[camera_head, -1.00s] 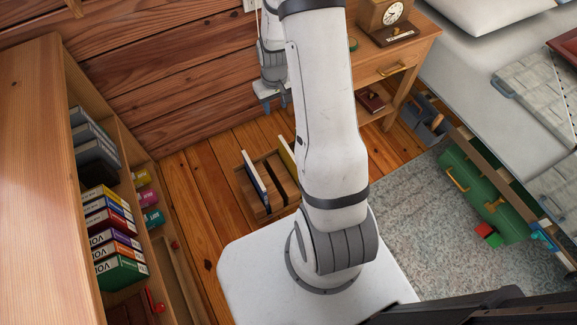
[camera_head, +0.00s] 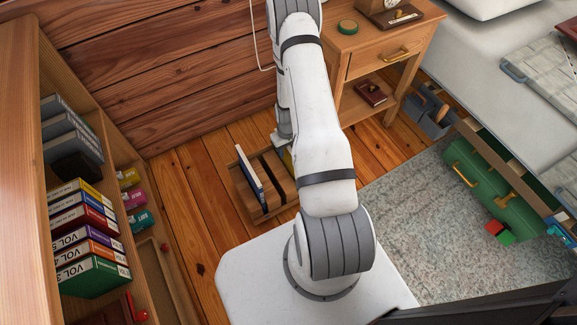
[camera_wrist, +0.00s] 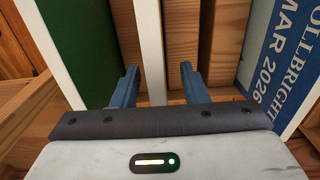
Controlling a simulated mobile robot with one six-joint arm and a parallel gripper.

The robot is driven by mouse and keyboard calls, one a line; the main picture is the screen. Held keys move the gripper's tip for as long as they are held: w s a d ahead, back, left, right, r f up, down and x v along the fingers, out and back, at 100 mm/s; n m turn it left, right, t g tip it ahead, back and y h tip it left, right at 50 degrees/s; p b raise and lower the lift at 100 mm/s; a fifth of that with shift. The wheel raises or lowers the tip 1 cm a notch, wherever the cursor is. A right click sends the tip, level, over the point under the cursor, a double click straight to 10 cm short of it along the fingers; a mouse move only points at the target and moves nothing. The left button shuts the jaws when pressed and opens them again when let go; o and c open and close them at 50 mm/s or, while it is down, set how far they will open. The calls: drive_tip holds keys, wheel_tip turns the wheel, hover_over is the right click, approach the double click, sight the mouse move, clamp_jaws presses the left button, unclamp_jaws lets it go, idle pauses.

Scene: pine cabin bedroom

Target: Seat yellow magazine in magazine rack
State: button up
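The wooden magazine rack (camera_head: 246,207) stands on the floor beyond my base, and its wooden slats (camera_wrist: 182,40) show in the wrist view. In the head view, my arm hides the fingertips.
A blue-and-white magazine (camera_head: 249,178) stands in the rack's left slot, lettered in the wrist view (camera_wrist: 285,65). A green panel with a pale edge (camera_wrist: 82,45) is left of my fingers. A bookshelf (camera_head: 75,130) stands left, a nightstand (camera_head: 350,60) behind, and a green case (camera_head: 490,185) right.

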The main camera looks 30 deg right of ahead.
sight(288, 165)
wheel_tip(288, 165, down, 4)
drive_tip(key=shift+d+r+b, duration=0.1)
drive_tip(key=shift+d+b, duration=0.05)
drive_tip(key=shift+b, duration=0.35)
drive_tip(key=shift+c, duration=0.4)
drive_tip(key=shift+r, duration=0.1)
clamp_jaws()
